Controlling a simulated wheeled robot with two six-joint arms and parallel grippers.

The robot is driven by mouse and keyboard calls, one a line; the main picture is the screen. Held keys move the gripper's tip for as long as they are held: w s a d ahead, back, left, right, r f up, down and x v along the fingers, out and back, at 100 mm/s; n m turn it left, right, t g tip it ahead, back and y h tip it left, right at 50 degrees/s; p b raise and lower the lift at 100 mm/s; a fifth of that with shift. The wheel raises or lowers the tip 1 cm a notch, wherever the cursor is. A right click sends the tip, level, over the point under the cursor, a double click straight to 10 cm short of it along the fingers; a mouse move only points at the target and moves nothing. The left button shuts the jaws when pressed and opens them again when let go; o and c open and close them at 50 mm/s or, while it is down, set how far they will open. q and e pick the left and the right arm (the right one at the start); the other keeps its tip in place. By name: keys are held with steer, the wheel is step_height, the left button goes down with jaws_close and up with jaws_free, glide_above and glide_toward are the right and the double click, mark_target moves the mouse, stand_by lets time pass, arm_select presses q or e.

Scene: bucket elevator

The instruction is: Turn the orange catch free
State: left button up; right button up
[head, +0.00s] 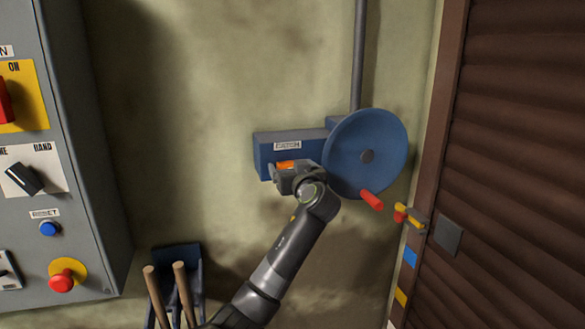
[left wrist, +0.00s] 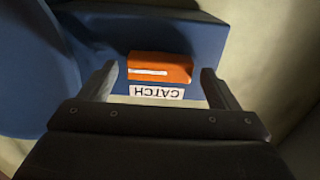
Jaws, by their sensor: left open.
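The orange catch (head: 286,164) sits on the front of a blue box (head: 263,150) under a white CATCH label (head: 288,145). My left gripper (head: 275,170) is at the catch and hides part of it in the head view. In the left wrist view the orange catch (left wrist: 160,68) lies crosswise between the two open fingers (left wrist: 157,86), with a gap on each side. The label (left wrist: 156,91) reads upside down there. I cannot tell how deep the fingers reach around the catch. My right gripper is not in view.
A blue wheel (head: 345,135) with a red handle (head: 371,200) is right of the catch. A grey control panel (head: 85,150) stands at the left. A blue holder with wooden handles (head: 181,280) is below. A brown shutter (head: 520,150) is at the right.

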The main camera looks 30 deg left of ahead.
arm_select(q)
steer(key=shift+c, duration=0.3)
steer(key=c, duration=0.9)
steer(key=shift+m, duration=0.4)
steer(key=m+p, duration=0.4)
steer(key=m, duration=0.1)
steer(key=m+p, duration=0.4)
steer(key=m, duration=0.2)
steer(key=m+p, duration=0.3)
steer(key=m, duration=0.3)
steer(key=shift+w+d+f+p, duration=0.2)
steer(key=shift+d+f+p, duration=0.05)
steer(key=shift+p, duration=0.15)
steer(key=shift+m, duration=0.3)
